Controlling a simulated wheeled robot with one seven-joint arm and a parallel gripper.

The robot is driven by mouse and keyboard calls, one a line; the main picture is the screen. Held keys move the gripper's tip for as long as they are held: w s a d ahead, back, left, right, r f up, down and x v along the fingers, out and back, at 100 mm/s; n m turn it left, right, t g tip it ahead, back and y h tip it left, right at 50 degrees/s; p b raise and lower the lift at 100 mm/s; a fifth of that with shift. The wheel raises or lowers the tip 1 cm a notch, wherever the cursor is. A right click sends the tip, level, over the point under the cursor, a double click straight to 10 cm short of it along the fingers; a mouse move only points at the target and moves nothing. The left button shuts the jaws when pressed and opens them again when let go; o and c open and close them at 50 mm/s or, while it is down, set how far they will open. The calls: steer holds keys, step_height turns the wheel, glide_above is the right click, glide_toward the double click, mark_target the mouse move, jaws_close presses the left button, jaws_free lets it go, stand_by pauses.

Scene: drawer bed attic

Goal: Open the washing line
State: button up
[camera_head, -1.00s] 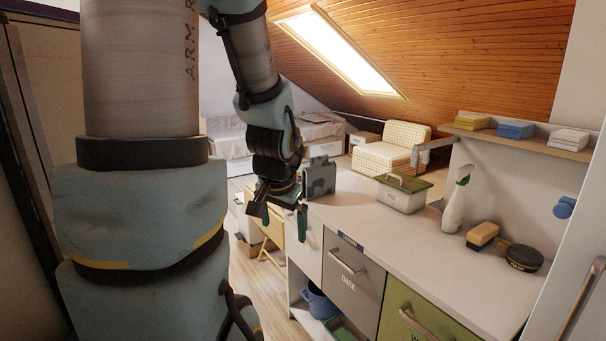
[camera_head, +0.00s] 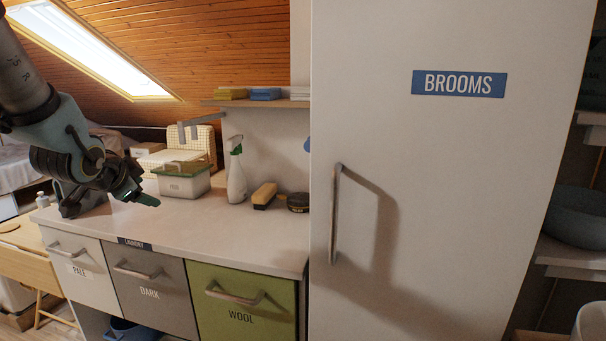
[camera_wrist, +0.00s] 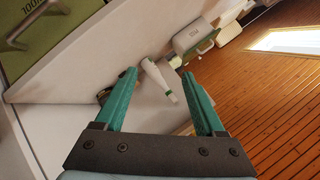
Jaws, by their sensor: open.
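I cannot pick out a washing line for certain. A small blue fitting (camera_head: 307,145) on the wall is mostly hidden behind the left edge of the tall cabinet. A grey bracket (camera_head: 187,131) stands out at the left end of the wall panel above the counter. My gripper (camera_head: 146,199) is over the left part of the counter, left of the white spray bottle (camera_head: 236,172). In the wrist view my gripper (camera_wrist: 159,75) is open with its green fingers apart and nothing held. The spray bottle (camera_wrist: 158,82) shows beyond the gap between them.
The white counter (camera_head: 210,222) holds a green-lidded box (camera_head: 183,183), a brush (camera_head: 264,196) and a round dark tin (camera_head: 298,202). Drawers marked PALE, DARK and WOOL (camera_head: 240,312) are shut. The tall BROOMS cabinet (camera_head: 450,200) is shut at right. A shelf (camera_head: 255,103) holds folded cloths.

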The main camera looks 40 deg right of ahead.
steer(key=s+d+r+m+h+b, duration=0.1)
steer(key=s+d+m+h+b, duration=0.2)
steer(key=d, duration=0.4)
steer(key=s+d+m+h+b, duration=0.1)
steer(key=s+d+m+h, duration=0.15)
steer(key=d+m, duration=0.35)
steer(key=m+g+h+b, duration=0.3)
steer(key=m+g+h, duration=0.3)
steer(key=m, duration=0.2)
glide_toward(308, 147)
steer(key=w+d+p, duration=0.1)
steer(key=d+p, duration=0.2)
steer(key=d, duration=0.5)
steer(key=shift+d+r, duration=0.2)
steer(key=shift+w, duration=0.1)
jaws_close()
